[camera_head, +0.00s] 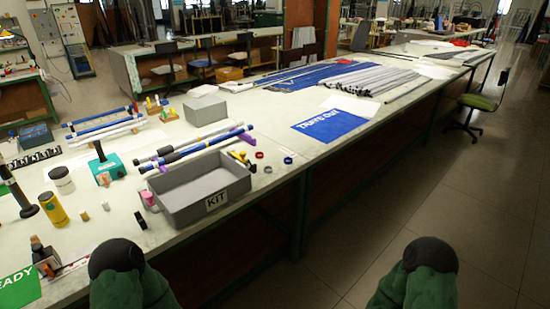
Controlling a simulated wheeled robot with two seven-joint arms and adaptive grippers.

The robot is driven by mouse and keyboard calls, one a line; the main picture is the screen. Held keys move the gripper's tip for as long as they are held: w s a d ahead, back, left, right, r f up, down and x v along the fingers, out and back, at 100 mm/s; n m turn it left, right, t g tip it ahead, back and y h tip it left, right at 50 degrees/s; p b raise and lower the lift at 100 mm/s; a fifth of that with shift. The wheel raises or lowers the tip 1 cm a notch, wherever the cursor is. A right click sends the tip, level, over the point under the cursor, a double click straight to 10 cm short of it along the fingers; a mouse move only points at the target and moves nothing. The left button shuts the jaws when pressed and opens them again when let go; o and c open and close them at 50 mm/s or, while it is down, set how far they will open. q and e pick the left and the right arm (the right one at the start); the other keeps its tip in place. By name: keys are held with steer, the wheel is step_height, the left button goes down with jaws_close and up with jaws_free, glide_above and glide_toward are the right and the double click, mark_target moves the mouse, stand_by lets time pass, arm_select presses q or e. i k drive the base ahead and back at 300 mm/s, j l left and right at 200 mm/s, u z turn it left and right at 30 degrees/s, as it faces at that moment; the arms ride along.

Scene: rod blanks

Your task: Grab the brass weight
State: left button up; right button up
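I cannot single out a brass weight for certain. A yellow-gold cylinder (55,210) with a dark band near its top stands upright at the left of the workbench (130,228). Two small pale pieces, one cream (84,215) and one whitish (105,206), stand to its right; their material is too small to tell. Neither of my grippers is in view. Only dark rounded parts with green below, which look like my own arms, show at the bottom edge.
A grey bin (216,200) marked KIT sits near the front edge. A white jar (62,180), a teal box (106,169) and a dark post on a base (18,195) stand nearby. Rods lie behind the bin. A blue sheet (328,126) lies farther right.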

mark_target(82, 213)
steer(key=k+j+u, duration=0.1)
steer(key=u, duration=1.3)
